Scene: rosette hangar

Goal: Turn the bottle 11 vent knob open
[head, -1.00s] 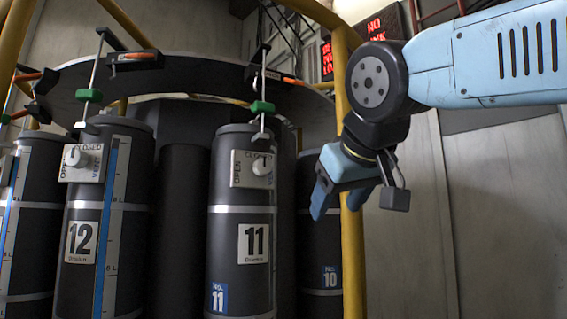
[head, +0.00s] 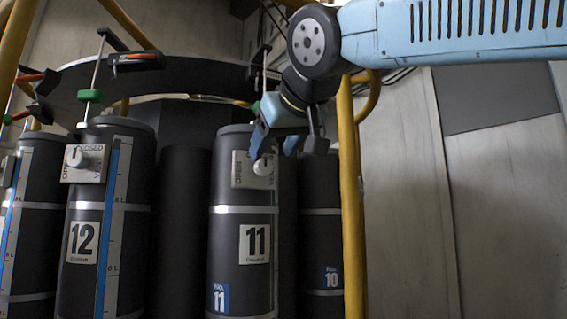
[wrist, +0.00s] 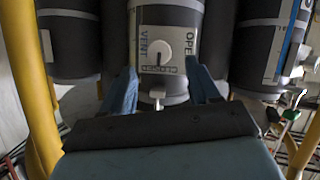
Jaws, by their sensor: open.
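Bottle 11 (head: 230,270) is a dark upright cylinder with a white number label. Its vent knob (head: 263,168) is a white round knob on a pale plate near the bottle's top, partly covered by my gripper in the head view. The knob (wrist: 160,52) shows whole and upside down in the wrist view; its dark mark appears to point toward CLOSED, with OPEN at the right. My gripper (head: 275,150) is open. In the wrist view its two blue fingers (wrist: 162,80) lie either side below the knob, apart from it.
Bottle 12 (head: 82,270) stands to the left and bottle 10 (head: 320,240) to the right. A yellow post (head: 350,200) rises close right of my gripper. A clamp with a green grip (head: 90,96) hangs above bottle 12. The pale wall right of the post is clear.

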